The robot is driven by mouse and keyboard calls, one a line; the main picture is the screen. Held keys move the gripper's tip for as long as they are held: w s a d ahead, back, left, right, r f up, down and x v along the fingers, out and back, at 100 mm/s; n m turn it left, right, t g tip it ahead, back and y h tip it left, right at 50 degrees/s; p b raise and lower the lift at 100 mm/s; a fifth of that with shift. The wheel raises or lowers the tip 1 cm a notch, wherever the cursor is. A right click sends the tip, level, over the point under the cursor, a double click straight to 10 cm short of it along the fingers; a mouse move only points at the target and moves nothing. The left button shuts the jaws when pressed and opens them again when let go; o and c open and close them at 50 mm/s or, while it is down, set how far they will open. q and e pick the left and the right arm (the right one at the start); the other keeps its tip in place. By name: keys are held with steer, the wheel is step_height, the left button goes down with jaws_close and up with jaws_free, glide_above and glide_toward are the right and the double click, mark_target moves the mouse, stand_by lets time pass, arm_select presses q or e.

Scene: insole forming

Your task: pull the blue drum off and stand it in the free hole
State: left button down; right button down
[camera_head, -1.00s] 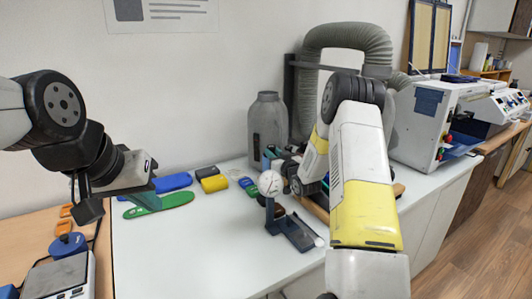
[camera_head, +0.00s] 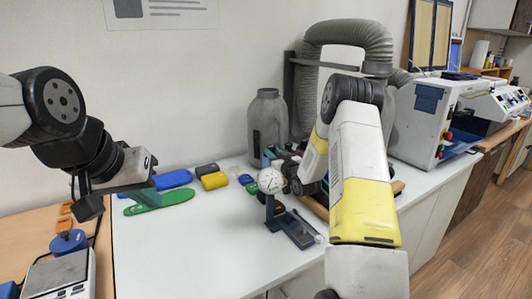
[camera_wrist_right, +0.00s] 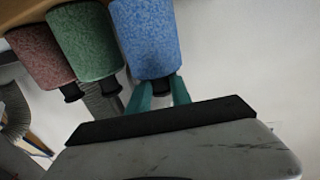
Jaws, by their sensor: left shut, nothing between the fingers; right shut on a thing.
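In the right wrist view the blue speckled drum (camera_wrist_right: 148,38) hangs in the picture at the end of a row, beside a green drum (camera_wrist_right: 85,40) and a reddish drum (camera_wrist_right: 38,55). My right gripper (camera_wrist_right: 161,86) has its teal fingers shut on the black stub at the blue drum's end. In the head view my right arm hides the drums and most of the wooden stand; no free hole can be made out. My left gripper (camera_head: 146,197) is shut and empty over the green insole (camera_head: 165,203).
A dial gauge on a stand (camera_head: 271,182) stands left of my right arm. A grey bottle (camera_head: 267,128) is behind, near the hose (camera_head: 345,35). Yellow (camera_head: 214,181) and dark rolls lie by the wall. The white table's front middle (camera_head: 200,255) is clear.

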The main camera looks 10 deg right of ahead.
steer(key=shift+f, duration=0.4)
stand_by(0.8)
steer(key=c, duration=0.8)
jaws_free()
steer(key=shift+c, duration=0.2)
steer(key=shift+s+d+r, duration=0.1)
steer(key=shift+s+r, duration=0.1)
steer(key=shift+r, duration=1.3)
steer(key=shift+s+d+r, duration=0.1)
steer(key=shift+s+r, duration=0.05)
steer(key=shift+r, duration=1.3)
steer(key=v, duration=1)
steer(key=shift+r, duration=0.2)
